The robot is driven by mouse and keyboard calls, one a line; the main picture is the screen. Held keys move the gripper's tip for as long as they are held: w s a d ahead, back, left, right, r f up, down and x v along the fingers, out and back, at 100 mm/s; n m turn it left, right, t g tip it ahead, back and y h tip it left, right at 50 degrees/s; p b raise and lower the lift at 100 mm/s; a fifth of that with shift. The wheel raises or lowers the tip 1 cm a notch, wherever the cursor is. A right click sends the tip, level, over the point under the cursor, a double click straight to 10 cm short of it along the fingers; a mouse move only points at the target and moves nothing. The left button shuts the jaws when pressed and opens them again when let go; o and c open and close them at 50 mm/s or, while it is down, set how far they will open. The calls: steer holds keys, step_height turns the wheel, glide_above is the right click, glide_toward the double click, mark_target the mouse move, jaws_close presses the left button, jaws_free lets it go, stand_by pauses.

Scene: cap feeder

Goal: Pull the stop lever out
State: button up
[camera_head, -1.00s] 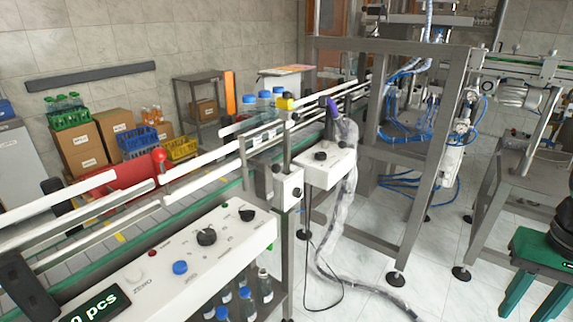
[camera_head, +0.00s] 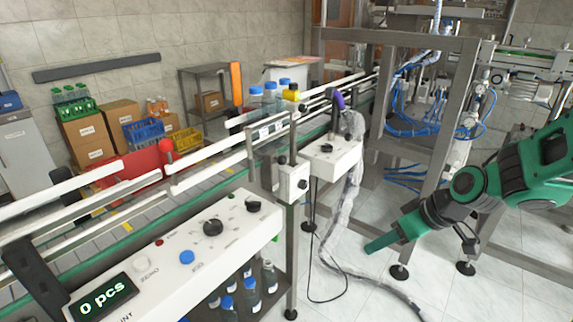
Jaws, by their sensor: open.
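A lever with a red ball knob (camera_head: 166,146) stands at the conveyor's guard rails, left of centre; it looks like the stop lever. Only its knob and a short stretch below show clearly. My green gripper (camera_head: 382,242) is at the right, in front of the machine frame, far from the red knob. Its green fingers point down and left; it is open and nothing shows between them.
The conveyor (camera_head: 130,228) runs diagonally between white rails, with blue-capped bottles (camera_head: 270,98) at its far part. A control panel (camera_head: 185,255) reading "0 pcs" fills the near left. A white switch box (camera_head: 332,155) with a wrapped hose stands between my gripper and the conveyor.

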steer(key=w+a+n+t+y, duration=0.1)
steer(key=w+a+n+y, duration=0.25)
steer(key=a, duration=0.55)
steer(key=m+t+y, duration=0.4)
steer(key=t, duration=0.4)
glide_toward(286, 162)
steer(key=shift+x, duration=4.8)
steer(key=shift+a, duration=0.1)
